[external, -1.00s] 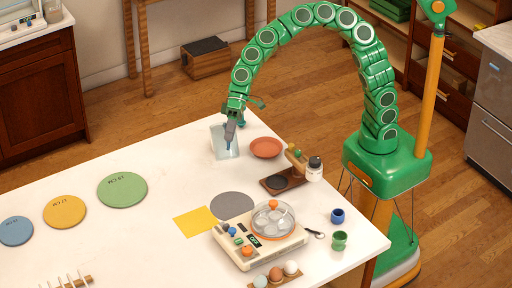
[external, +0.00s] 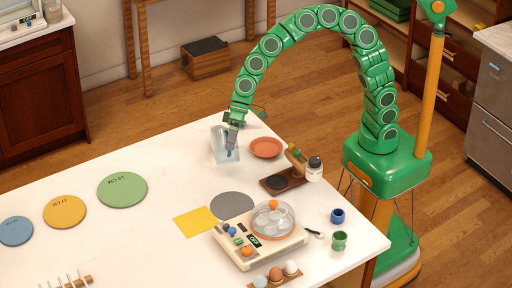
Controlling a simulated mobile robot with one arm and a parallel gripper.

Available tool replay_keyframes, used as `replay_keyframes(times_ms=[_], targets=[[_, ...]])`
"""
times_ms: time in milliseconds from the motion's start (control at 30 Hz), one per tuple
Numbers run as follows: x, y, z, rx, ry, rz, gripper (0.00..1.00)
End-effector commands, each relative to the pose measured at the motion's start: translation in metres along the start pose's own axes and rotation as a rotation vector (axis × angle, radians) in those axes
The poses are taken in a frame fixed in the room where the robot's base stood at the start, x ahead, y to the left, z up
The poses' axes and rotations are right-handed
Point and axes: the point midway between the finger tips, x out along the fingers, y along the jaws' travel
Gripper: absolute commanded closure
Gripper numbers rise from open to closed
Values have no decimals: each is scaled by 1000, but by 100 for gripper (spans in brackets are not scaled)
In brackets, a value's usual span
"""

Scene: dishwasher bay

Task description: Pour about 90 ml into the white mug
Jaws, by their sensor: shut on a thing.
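My gripper (external: 230,152) is shut on a clear, pale-blue container (external: 219,151) near the far edge of the white table. The container looks slightly tilted, and the gripper covers part of it. Its contents and whether it touches the table cannot be told. I cannot make out a white mug in this view.
An orange-red dish (external: 266,148) sits just right of the container. A wooden tray (external: 272,187) and a jar (external: 315,170) stand nearer the right edge. A cream appliance (external: 232,249) is in front. A green disc (external: 122,190) lies left; the table between is clear.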

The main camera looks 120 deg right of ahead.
Motion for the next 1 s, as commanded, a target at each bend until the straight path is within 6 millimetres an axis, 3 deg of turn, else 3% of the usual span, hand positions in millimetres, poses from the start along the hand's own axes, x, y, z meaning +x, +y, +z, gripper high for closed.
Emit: replay_keyframes(times_ms=[1000], targets=[[41, -11, 18, -114, 57, 271, 100]])
